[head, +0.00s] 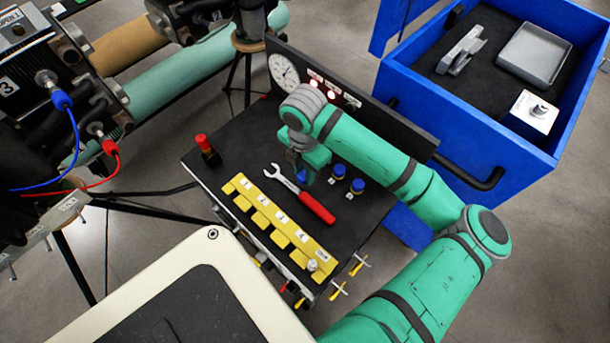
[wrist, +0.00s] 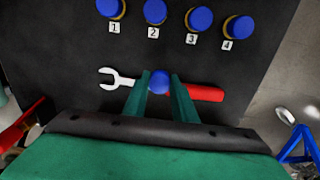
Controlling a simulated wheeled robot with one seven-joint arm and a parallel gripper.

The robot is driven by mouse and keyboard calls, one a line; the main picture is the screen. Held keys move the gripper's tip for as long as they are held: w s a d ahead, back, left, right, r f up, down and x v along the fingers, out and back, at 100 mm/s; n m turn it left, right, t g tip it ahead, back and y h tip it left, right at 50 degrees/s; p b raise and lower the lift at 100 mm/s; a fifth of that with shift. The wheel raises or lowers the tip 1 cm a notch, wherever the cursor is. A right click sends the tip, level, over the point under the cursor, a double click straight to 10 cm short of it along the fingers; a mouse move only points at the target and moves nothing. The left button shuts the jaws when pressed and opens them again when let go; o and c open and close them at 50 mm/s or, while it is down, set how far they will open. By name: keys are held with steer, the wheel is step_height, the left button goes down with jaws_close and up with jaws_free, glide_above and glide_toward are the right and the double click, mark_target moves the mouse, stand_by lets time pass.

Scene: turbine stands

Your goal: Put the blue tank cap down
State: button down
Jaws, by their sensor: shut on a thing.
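My gripper (wrist: 160,88) is shut on the blue tank cap (wrist: 160,81). In the wrist view the cap shows as a round blue top between the two green fingertips, in front of the wrench. In the head view my gripper (head: 304,174) points down over the black bench top, near the wrench; the cap there is mostly hidden by the fingers. I cannot tell whether the cap touches the bench or the wrench.
The wrench (head: 305,195) has a red handle. Several blue-topped pieces stand by numbered labels, such as one by label 1 (wrist: 110,8). A yellow numbered rack (head: 280,228), a red-topped piece (head: 203,145) and a gauge panel (head: 284,71) border the bench. A blue crate (head: 455,125) stands behind.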

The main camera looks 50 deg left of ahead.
steer(key=shift+w+a+f, duration=0.1)
steer(key=shift+w+f, duration=0.05)
steer(key=shift+f, duration=1.6)
steer(key=shift+f, duration=0.15)
steer(key=c, duration=1.5)
jaws_free()
steer(key=shift+o, duration=0.2)
